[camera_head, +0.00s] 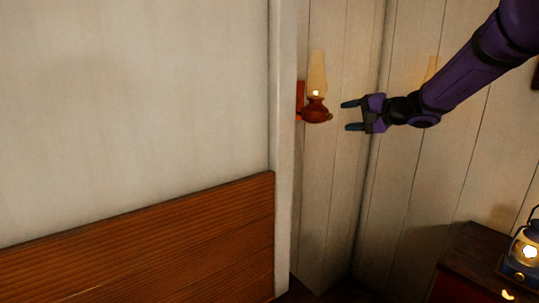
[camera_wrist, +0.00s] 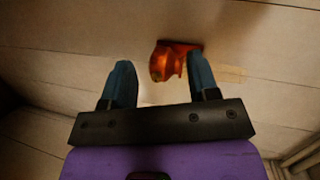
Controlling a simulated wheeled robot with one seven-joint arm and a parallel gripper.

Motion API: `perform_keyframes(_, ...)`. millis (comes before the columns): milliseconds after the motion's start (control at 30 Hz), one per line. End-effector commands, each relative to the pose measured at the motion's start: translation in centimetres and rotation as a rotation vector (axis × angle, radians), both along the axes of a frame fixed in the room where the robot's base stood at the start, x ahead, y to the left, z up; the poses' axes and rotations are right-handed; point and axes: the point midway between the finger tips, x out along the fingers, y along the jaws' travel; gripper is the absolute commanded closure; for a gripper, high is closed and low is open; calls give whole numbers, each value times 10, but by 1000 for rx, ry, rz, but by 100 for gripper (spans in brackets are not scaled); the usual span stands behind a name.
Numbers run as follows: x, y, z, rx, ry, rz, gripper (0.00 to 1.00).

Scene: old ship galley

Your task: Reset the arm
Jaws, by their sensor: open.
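My gripper (camera_head: 350,114) is at the end of my raised purple arm, which comes in from the upper right in the head view. Its two dark blue fingers are apart, with nothing between them that I can see. They point left towards a red oil lamp (camera_head: 316,110) with a glass chimney, mounted on the plank wall. In the head view a gap shows between the fingertips and the lamp. In the wrist view my gripper (camera_wrist: 160,82) is open, and the orange-red lamp (camera_wrist: 168,62) shows beyond the fingers, partly behind the right one.
A pale panel (camera_head: 130,100) with brown wooden boards (camera_head: 150,250) below fills the left side. A white post (camera_head: 283,150) stands at its edge. A lit blue lantern (camera_head: 524,250) stands on a dark red cabinet (camera_head: 465,262) at lower right. Plank walls meet in a corner behind my gripper.

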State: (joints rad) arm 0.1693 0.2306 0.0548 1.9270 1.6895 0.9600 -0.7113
Motion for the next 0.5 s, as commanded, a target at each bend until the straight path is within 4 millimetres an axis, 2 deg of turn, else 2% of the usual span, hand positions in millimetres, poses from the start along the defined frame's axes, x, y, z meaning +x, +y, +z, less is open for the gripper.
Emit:
perform_keyframes(33,-23,7,8,-47,7,35,45)
perform_keyframes(200,-95,23,15,-216,54,136,45)
perform_keyframes(367,-162,27,14,-387,93,205,45)
perform_keyframes(500,-218,22,8,-543,122,243,45)
